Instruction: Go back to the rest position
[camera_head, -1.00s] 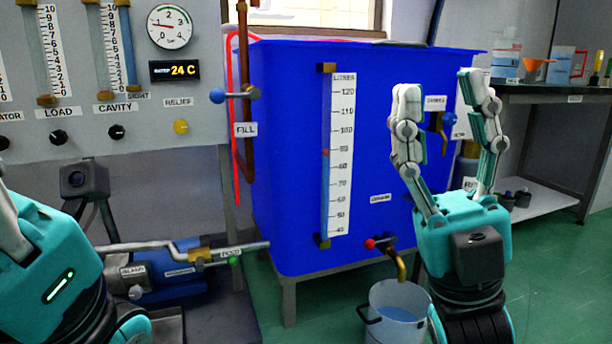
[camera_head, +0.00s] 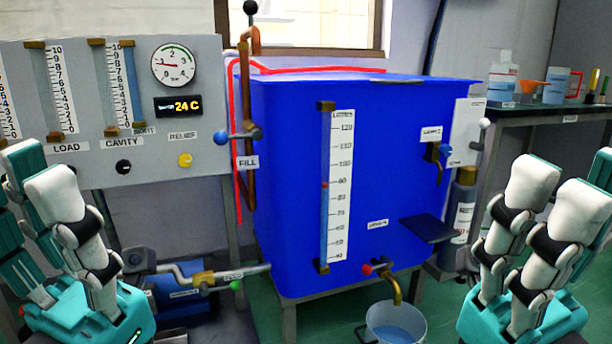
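My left gripper (camera_head: 45,190) is at the lower left, fingers pointing up in front of the grey gauge panel. Its fingers are apart, with nothing between them. My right gripper (camera_head: 545,215) is at the lower right, fingers up, to the right of the blue tank (camera_head: 290,190). Its fingers overlap in this view, so how far apart they are is unclear. I see nothing held in it. Neither gripper touches the tank or the panel.
A grey bucket (camera_head: 412,322) with water stands under the tank's red-handled tap (camera_head: 385,272). The fill valve (camera_head: 240,135) is at the tank's left. A small dark shelf (camera_head: 430,229) juts from its front right. A bench (camera_head: 550,109) with bottles is behind at right.

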